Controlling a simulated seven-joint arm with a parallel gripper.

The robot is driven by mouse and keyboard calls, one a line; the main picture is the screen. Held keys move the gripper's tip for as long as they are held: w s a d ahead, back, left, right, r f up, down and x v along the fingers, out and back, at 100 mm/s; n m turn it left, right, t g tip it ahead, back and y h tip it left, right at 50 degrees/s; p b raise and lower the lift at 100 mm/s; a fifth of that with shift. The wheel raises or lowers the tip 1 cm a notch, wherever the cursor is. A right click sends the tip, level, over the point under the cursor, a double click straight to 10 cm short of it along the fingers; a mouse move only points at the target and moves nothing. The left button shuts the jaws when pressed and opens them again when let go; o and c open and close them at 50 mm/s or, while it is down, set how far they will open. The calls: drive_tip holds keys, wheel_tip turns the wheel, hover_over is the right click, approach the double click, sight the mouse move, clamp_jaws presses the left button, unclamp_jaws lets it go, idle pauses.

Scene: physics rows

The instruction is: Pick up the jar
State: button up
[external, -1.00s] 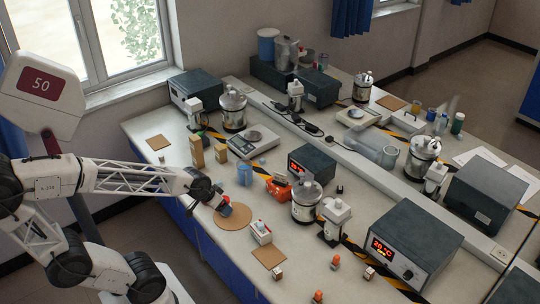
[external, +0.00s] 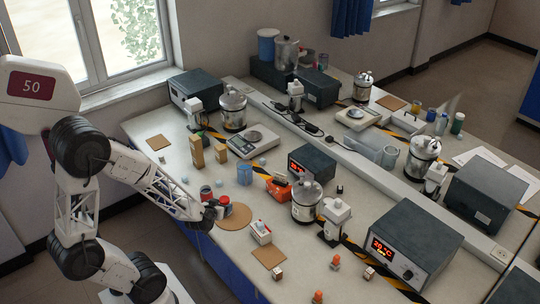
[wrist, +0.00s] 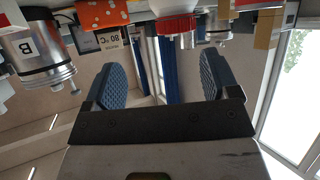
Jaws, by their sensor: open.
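My gripper (external: 214,209) is low over the front edge of the near table, beside a round tan mat (external: 238,217). In the wrist view its two blue ridged fingers stand wide apart with nothing between them (wrist: 158,80). Two small reddish jar-like things (external: 206,192) (external: 224,199) stand close by the gripper in the external view. In the wrist view, which is upside down, a white thing with a red lid or band (wrist: 175,25) hangs at the top centre, beyond the fingers. I cannot tell which of these is the jar.
A silver canister marked B (wrist: 38,55) and an orange dotted object (wrist: 100,14) show in the wrist view. A blue cup (external: 245,175), an orange object (external: 278,189), a white box (external: 261,232) and a steel pot (external: 306,201) stand on the table.

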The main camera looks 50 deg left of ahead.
sight(223, 201)
drive_tip(key=shift+s+a+f+y, duration=0.4)
drive_tip(key=shift+a+f+y, duration=0.2)
drive_tip(key=shift+a, duration=0.15)
drive_tip(key=shift+w, duration=0.1)
drive_tip(key=shift+x, duration=1.2)
drive_tip(key=shift+w, duration=0.1)
drive_tip(key=shift+x, duration=2.5)
drive_tip(key=shift+r, duration=0.15)
drive_tip(key=shift+c, duration=0.5)
drive_tip(key=c, duration=1.1)
drive_tip(key=shift+o, duration=0.2)
